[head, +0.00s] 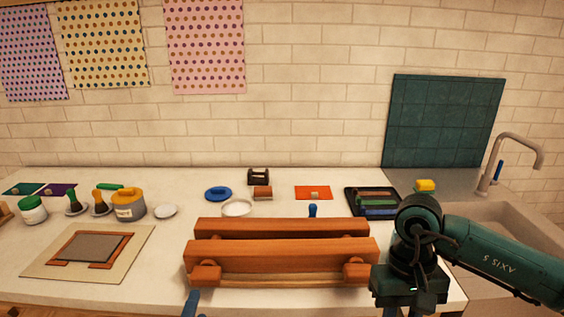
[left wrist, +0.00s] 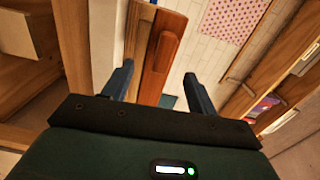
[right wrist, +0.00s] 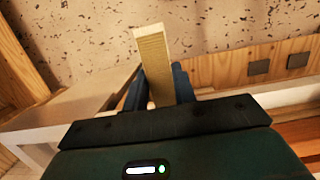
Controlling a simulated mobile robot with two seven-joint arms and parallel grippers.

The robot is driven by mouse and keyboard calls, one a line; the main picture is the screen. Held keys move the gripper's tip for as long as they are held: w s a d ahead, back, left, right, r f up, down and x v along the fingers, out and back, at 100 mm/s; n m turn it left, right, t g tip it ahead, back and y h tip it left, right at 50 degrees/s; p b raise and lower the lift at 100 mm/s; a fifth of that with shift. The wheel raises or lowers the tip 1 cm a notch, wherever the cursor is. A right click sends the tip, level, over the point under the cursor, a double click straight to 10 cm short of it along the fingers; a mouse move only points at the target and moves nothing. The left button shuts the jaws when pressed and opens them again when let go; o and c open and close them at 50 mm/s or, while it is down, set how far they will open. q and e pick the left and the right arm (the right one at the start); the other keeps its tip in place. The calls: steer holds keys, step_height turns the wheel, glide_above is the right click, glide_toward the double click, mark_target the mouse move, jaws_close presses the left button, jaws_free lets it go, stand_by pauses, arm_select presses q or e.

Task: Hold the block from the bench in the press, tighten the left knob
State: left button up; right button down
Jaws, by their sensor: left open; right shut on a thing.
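The wooden press (head: 285,249) lies near the front edge of the bench, with long orange-brown bars and two round knobs. The left knob (head: 205,272) is on its front bar. My left gripper (head: 191,302) is open, with one blue finger showing just below and left of that knob. In the left wrist view, a press bar (left wrist: 160,60) shows between and beyond the open fingers (left wrist: 160,88). My right gripper (right wrist: 157,88) is shut on a pale yellow block (right wrist: 151,50), held away from the press. The block is hidden in the head view.
My right arm is right of the press, before the sink (head: 520,222). A dark tray (head: 372,212) with coloured bars is behind the press. A mat (head: 50,268) with a grey plate lies left. Pots, brushes and a blue lid (head: 218,193) stand farther back.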

mark_target(204, 284)
arm_select(q)
steer(key=shift+w+r, duration=0.15)
steer(key=shift+w, duration=0.85)
steer(key=shift+w+r, duration=0.15)
steer(key=shift+w, duration=0.85)
steer(key=s+d+f+n+g+h, duration=0.1)
steer(key=s+f+n+g+h, duration=0.2)
steer(key=s+f+n+g, duration=0.5)
steer(key=s+f+n, duration=0.6)
steer(key=s+f, duration=0.3)
steer(key=s, duration=0.3)
steer(key=shift+s+f+n, duration=0.15)
steer(key=shift+s+n, duration=0.1)
steer(key=shift+n, duration=0.05)
